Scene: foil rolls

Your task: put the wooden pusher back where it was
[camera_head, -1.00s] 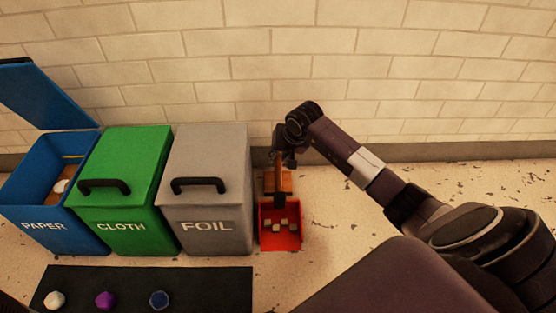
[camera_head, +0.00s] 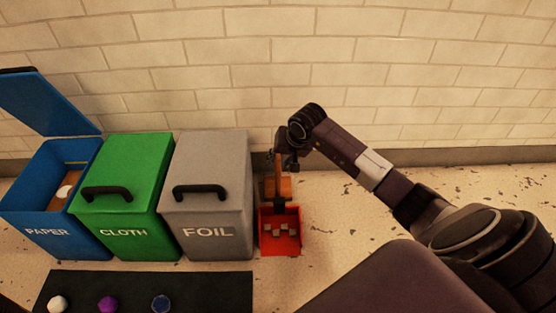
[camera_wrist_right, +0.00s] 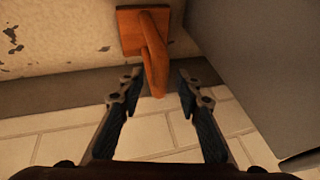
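The wooden pusher (camera_head: 285,188) is orange-brown, with a flat block on the floor and an upright handle. It stands just behind the red dustpan (camera_head: 280,250), beside the foil bin. In the right wrist view the pusher's handle (camera_wrist_right: 156,62) rises from its square block (camera_wrist_right: 130,33). My right gripper (camera_wrist_right: 158,85) is open, with its two fingers apart on either side of the handle's end and gaps visible on both sides. In the head view the right gripper (camera_head: 285,155) is at the top of the handle, small and dark. My left gripper is not in view.
Small pale cubes (camera_head: 282,230) lie in the dustpan. The grey foil bin (camera_head: 208,190) and green cloth bin (camera_head: 125,185) have closed lids; the blue paper bin (camera_head: 45,215) is open. A black mat (camera_head: 215,290) holds crumpled balls. The brick wall is close behind.

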